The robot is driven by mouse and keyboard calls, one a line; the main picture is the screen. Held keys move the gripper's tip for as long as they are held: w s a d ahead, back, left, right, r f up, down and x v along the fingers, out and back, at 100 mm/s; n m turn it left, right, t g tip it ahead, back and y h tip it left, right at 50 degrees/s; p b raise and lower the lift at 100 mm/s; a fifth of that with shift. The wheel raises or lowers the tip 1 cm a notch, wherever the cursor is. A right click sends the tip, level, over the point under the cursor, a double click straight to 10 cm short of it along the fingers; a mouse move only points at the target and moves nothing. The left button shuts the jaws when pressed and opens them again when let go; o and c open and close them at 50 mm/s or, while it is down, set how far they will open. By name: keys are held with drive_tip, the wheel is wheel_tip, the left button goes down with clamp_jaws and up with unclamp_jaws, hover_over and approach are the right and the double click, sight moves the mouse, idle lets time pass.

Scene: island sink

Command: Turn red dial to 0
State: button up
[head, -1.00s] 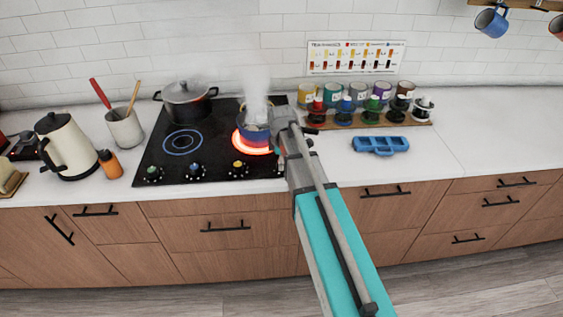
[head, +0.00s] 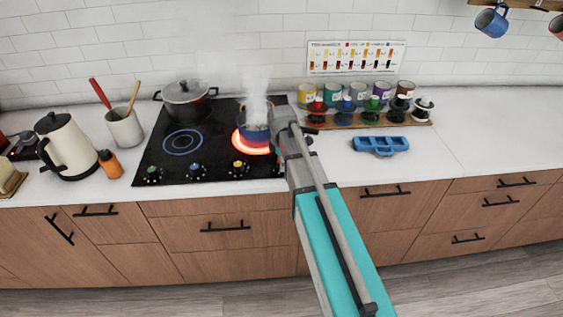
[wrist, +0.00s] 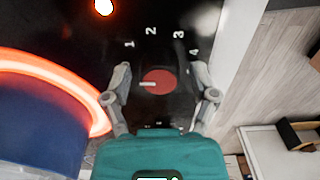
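The red dial (wrist: 158,82) shows in the wrist view as a round red knob on the black cooktop. Its short white mark points to the left. White numbers 1 to 4 run in an arc beyond it; I cannot make out a 0. My gripper (wrist: 161,73) is open, with one finger on each side of the dial and a gap visible on both sides. In the head view the red dial is hidden behind my arm.
A glowing burner (head: 249,144) with a steaming blue pot (head: 254,134) is close to my gripper's left. Green, blue and yellow dials line the cooktop's (head: 158,160) front. A blue tray (head: 380,145) and a cup rack are right. The counter at front right is clear.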

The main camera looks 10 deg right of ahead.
drive_tip(key=shift+m, duration=0.3)
idle(0.4)
